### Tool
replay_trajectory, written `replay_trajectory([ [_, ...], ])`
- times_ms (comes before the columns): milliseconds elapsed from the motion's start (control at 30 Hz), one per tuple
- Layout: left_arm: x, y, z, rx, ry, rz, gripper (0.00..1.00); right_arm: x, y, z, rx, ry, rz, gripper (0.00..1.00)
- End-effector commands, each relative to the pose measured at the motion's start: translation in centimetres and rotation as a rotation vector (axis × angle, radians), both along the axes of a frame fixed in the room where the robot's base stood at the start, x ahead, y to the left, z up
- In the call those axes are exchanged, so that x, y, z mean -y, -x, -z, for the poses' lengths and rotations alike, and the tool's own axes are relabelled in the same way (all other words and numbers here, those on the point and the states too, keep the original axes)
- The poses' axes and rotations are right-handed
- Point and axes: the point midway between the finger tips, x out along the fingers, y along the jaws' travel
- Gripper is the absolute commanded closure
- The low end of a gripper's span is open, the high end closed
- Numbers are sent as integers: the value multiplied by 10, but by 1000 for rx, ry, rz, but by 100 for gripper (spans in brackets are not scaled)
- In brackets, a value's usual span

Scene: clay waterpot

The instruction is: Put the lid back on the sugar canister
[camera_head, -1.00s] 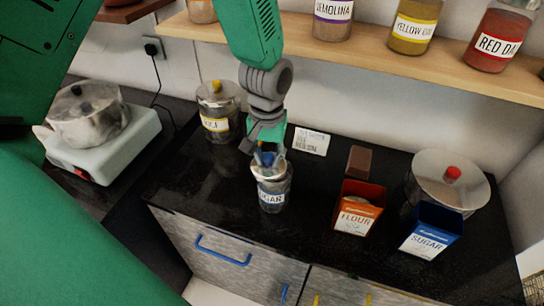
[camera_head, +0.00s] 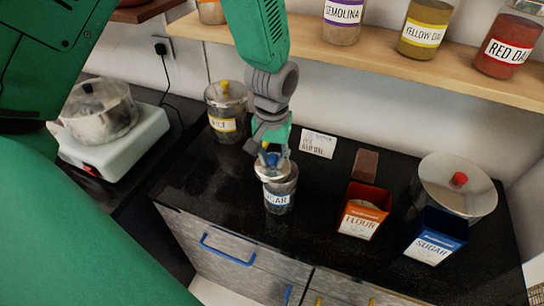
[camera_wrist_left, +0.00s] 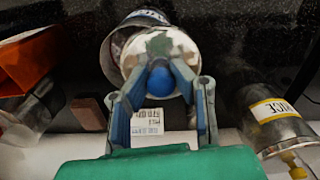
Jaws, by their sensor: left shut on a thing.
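The sugar canister (camera_head: 279,198), a clear jar with a blue-banded SUGAR label, stands upright near the counter's front edge. My left gripper (camera_head: 270,158) is shut on the blue knob (camera_wrist_left: 160,82) of the silvery lid (camera_head: 268,173). The lid is at the canister's mouth, set a little to the left in the head view. In the left wrist view the lid (camera_wrist_left: 150,50) covers part of the canister (camera_wrist_left: 128,27), whose rim shows beside it. Whether the lid touches the rim is unclear. My right gripper is not in view.
The rice canister (camera_head: 226,122) stands behind left. A shelf (camera_head: 390,66) with jars runs above the counter's back.

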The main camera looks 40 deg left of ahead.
Motion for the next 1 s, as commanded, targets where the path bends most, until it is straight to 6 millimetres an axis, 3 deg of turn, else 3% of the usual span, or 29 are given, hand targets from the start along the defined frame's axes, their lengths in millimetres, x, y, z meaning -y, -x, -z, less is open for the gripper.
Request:
replay_trajectory([
  [1000,20,0,-5,1,-1,2,100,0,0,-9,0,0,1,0],
])
